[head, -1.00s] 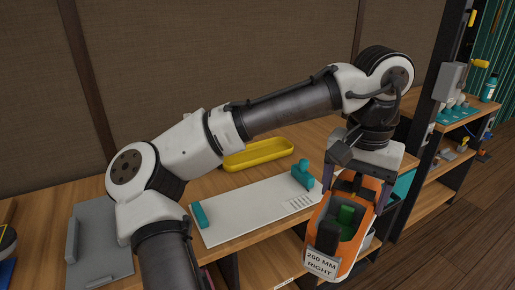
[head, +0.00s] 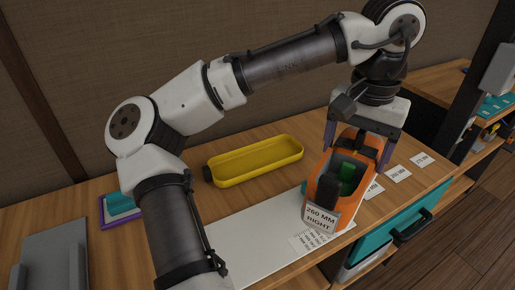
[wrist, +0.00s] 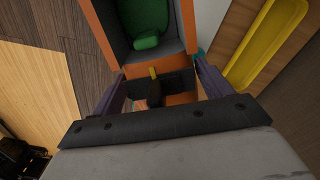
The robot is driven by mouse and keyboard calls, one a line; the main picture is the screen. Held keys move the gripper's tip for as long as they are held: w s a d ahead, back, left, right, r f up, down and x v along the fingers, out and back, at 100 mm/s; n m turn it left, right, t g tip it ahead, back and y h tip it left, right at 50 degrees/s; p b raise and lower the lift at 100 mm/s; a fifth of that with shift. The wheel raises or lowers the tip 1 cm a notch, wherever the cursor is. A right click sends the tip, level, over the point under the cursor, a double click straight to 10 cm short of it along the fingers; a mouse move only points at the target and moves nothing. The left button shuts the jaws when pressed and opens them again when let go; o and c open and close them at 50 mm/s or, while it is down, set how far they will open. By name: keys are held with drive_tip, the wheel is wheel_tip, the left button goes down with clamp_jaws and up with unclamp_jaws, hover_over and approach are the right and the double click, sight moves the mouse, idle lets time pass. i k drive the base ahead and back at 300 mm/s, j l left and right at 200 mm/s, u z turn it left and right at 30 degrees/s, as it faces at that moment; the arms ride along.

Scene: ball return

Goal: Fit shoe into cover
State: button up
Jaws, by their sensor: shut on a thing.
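An orange open-topped shoe (head: 343,162) with a dark lining, a green pad and a tag reading 260 MM RIGHT is in my gripper (head: 358,148). The gripper is shut on its far end, one finger on each side. The shoe hangs tag end toward the camera over the right end of the white board; the gap below it is hard to judge. In the wrist view the shoe (wrist: 185,54) runs up from between the fingers (wrist: 155,80). A long yellow open shell (head: 262,163), possibly the cover, lies empty on the table behind the board; it also shows in the wrist view (wrist: 262,48).
The white board (head: 265,235) has printed text near the shoe. Small white cards (head: 398,173) lie to the right, above a teal drawer (head: 385,240) with a dark handle. A purple-edged teal item (head: 120,205) and a grey fixture (head: 50,262) are at left.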

sight(256, 162)
drive_tip(key=i+l+u, duration=0.2)
drive_tip(key=l, duration=0.15)
drive_tip(key=i+l+u, duration=0.2)
drive_tip(key=l, duration=0.2)
drive_tip(key=l+u, duration=0.15)
drive_tip(key=l, duration=0.25)
drive_tip(key=i, duration=0.05)
